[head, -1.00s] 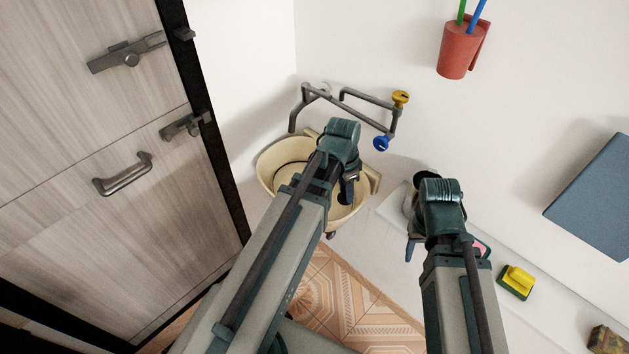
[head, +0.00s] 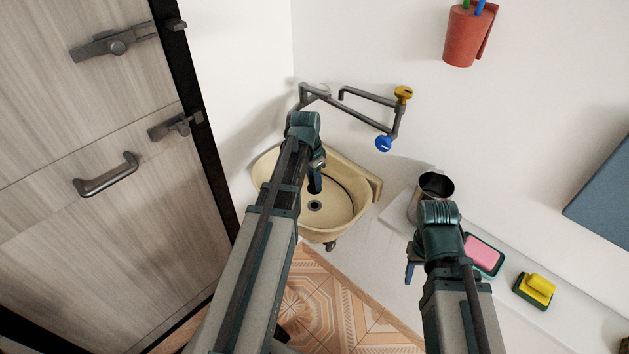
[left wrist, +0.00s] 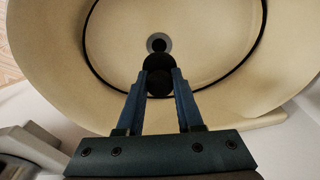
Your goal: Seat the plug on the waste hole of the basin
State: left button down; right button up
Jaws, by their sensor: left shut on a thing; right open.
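The cream basin (head: 350,212) is fixed in the corner, and its waste hole (head: 315,206) has a grey metal ring. In the left wrist view the hole (left wrist: 158,45) shows dark inside its ring. My left gripper (head: 316,180) is over the basin. In the left wrist view its blue fingers (left wrist: 160,80) are shut on the black plug (left wrist: 158,65), which appears just below the hole in the picture. The plug looks apart from the hole, but its exact height is unclear. My right gripper (head: 411,272) is open, outside the basin to the right; its fingers are partly hidden.
A folding tap pipe with a yellow knob (head: 403,93) and a blue knob (head: 383,143) is on the wall above the basin. A metal cup (head: 434,186), pink sponge (head: 482,252) and yellow-handled brush (head: 538,288) stand on the right ledge. A door is at left.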

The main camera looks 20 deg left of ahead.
aim_at(314, 187)
pick_arm(q)
jog(key=shift+f+b, duration=2.85)
jog(key=shift+f, duration=0.1)
jog(key=shift+f+b, duration=1.05)
jog(key=shift+b, duration=0.05)
jog(key=shift+c, duration=2.4)
grip_release()
jog(key=shift+r, duration=0.15)
jog(key=r+p, duration=0.4)
jog(key=s+r+p, duration=0.1)
jog(key=r+p, duration=0.8)
jog(key=p, duration=0.1)
jog(key=shift+s+a+r, duration=0.2)
jog(key=shift+a+r, duration=0.1)
jog(key=shift+a, duration=0.1)
jog(key=s+d+n+y, duration=0.1)
jog(key=s+d, duration=0.7)
jog(key=d, duration=0.4)
jog(key=s+d+n+g, duration=0.1)
jog(key=s+d, duration=0.7)
jog(key=d, duration=0.4)
jog(key=shift+s+d+y, duration=0.2)
jog(key=shift+s+y, duration=0.2)
